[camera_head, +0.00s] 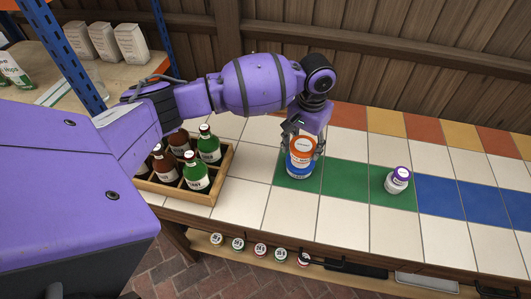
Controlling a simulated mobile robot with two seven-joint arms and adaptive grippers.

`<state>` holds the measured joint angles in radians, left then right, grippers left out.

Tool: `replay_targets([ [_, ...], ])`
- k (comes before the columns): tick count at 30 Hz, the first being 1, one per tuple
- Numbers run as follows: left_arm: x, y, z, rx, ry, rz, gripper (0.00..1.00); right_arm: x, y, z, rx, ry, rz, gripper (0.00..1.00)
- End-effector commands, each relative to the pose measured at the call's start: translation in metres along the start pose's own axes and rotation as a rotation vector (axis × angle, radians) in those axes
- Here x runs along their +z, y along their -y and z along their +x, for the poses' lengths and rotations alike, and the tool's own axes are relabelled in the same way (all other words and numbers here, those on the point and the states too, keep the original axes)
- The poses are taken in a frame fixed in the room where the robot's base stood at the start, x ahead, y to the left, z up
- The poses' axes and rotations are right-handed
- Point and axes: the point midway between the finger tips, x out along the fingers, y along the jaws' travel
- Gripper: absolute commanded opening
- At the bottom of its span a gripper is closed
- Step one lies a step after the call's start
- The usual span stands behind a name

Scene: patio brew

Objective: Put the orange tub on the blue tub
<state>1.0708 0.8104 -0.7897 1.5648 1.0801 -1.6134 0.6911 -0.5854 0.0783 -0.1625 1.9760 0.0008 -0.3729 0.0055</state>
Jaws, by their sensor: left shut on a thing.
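The orange tub (302,143) is upright, directly above the blue tub (298,170), with no gap showing between them. The blue tub stands on a green tile of the counter. My left gripper (303,147) reaches down from above and is shut on the orange tub, with its fingers at the tub's sides. The gripper partly hides the tub's back. I cannot tell whether the orange tub's weight rests on the blue one. My right gripper is not in view.
A purple-lidded tub (398,179) stands on the green tiles to the right. A wooden crate (205,196) with green and brown bottles is at the left. The tiled counter (345,220) is clear in front and far right. Several small jars sit on a low shelf.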

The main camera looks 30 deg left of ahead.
Motion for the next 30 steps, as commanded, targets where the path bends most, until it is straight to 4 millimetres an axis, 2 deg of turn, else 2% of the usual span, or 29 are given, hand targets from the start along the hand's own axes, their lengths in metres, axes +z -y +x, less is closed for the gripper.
replay_targets([
  [4,-0.009,0.003,0.007,-0.001,-0.004,0.000,0.28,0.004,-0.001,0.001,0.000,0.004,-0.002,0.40],
  [10,-0.007,0.002,0.034,-0.001,-0.004,0.000,0.28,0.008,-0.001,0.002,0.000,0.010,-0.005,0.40],
  [21,-0.007,0.002,0.037,-0.001,-0.005,0.000,0.28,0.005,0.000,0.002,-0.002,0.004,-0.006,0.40],
  [22,-0.007,0.003,0.037,-0.001,-0.006,0.000,0.58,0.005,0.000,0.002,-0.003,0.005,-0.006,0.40],
  [26,-0.007,0.003,0.037,-0.001,-0.005,0.000,0.75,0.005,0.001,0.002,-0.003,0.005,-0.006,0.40],
  [30,-0.007,0.002,0.037,-0.001,-0.006,0.000,0.75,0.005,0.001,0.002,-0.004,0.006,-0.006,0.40],
])
